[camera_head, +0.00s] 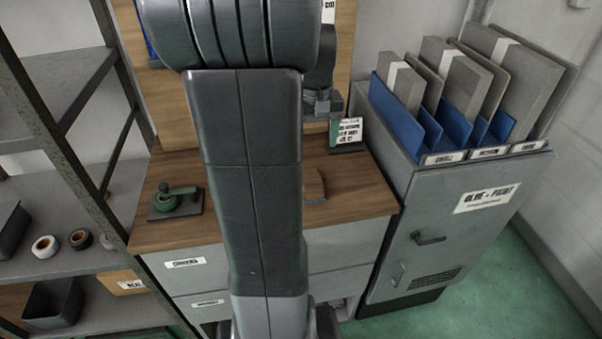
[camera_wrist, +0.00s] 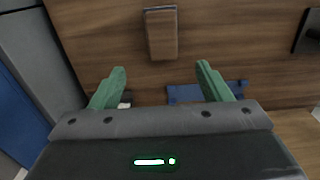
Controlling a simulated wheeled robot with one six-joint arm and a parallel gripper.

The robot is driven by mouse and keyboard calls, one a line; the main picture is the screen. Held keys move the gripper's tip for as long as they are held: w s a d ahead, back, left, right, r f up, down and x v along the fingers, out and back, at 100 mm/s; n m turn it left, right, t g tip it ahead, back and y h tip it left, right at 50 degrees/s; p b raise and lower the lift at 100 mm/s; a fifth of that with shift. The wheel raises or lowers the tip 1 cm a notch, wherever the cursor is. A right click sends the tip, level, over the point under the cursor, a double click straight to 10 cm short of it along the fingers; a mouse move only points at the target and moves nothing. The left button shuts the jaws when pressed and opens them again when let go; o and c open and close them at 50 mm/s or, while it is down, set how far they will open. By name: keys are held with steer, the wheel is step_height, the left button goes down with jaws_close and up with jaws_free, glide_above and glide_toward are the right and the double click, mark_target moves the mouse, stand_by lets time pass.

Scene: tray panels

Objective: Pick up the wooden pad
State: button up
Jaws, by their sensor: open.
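The wooden pad (camera_wrist: 161,36) is a small brown block lying on the wooden worktop, at the top middle of the wrist view. One end of it shows a greyish edge. In the head view the pad (camera_head: 315,184) is partly hidden behind my arm. My gripper (camera_wrist: 160,67) is open and empty, with its two green fingers spread wide. In the wrist view the pad lies ahead of the fingertips, roughly centred between them. How high the fingers are above the worktop I cannot tell.
A green tape dispenser (camera_head: 175,200) sits at the worktop's left. A small labelled stand (camera_head: 348,133) is at the back right. A grey cabinet (camera_head: 450,215) with blue dividers and upright panels stands to the right. A metal shelf rack (camera_head: 62,150) stands at the left.

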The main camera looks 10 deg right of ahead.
step_height(320, 180, down, 7)
steer(key=shift+s+f, duration=0.1)
steer(key=shift+s, duration=0.05)
steer(key=shift+s+a+f, duration=0.1)
steer(key=shift+f, duration=1.25)
steer(key=shift+a+f, duration=0.1)
steer(key=shift+f, duration=1.25)
steer(key=c, duration=1.1)
